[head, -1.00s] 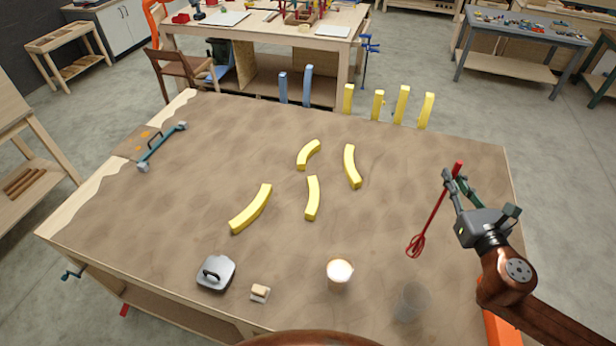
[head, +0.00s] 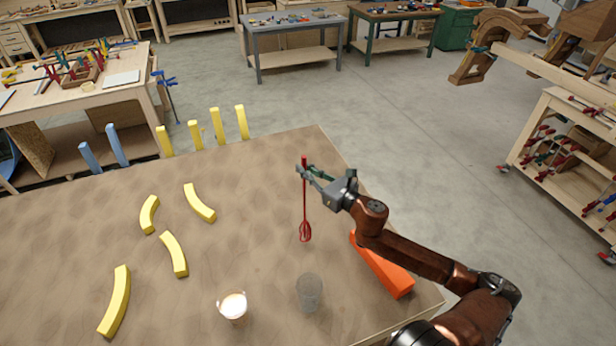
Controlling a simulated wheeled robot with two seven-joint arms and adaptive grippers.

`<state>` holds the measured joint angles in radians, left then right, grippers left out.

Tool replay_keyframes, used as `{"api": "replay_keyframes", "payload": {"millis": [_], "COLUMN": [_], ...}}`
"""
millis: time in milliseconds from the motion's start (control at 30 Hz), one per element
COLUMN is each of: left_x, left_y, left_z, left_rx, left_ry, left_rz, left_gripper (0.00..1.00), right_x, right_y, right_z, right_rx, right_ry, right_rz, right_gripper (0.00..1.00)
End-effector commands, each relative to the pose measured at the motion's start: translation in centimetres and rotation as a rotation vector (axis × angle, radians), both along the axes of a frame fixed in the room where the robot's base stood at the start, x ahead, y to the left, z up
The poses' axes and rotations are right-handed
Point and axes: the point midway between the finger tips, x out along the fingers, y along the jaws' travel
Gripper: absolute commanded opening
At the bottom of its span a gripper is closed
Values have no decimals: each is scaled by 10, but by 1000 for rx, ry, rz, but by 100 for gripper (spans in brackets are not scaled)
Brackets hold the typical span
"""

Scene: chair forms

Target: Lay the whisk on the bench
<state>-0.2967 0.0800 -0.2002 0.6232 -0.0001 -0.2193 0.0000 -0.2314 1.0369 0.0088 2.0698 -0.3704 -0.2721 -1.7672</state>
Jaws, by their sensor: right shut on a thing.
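The red whisk (head: 305,205) hangs upright, handle up and wire loops down, over the right part of the bench (head: 255,190). My right gripper (head: 305,172) is shut on the upper part of its handle. The loops are low over the bench top; I cannot tell whether they touch it. My left gripper is not in view.
A clear cup (head: 309,293) and a light-filled cup (head: 232,306) stand near the front. An orange block (head: 382,265) lies beneath my right arm. Several yellow curved pieces (head: 174,254) lie to the left, and others stand along the back edge. Bench around the whisk is bare.

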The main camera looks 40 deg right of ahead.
Motion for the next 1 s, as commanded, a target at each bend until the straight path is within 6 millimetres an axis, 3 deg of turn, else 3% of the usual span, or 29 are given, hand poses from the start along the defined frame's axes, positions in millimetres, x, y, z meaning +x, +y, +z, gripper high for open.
{"api": "replay_keyframes", "payload": {"millis": [267,500,900,933,1000], "left_x": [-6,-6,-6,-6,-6], "left_y": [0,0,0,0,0], "left_z": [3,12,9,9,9], "left_rx": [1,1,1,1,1], "left_ry": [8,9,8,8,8], "left_rz": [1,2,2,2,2], "left_gripper": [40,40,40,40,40], "right_x": [6,6,6,6,6], "right_y": [-15,-13,-13,-13,-13], "right_z": [-20,-43,-50,-51,-50], "right_rx": [5,1,-1,0,0], "right_ry": [-2,-2,-1,0,0], "right_rz": [-2,0,1,0,0], "right_gripper": [0,0,0,11,16]}}
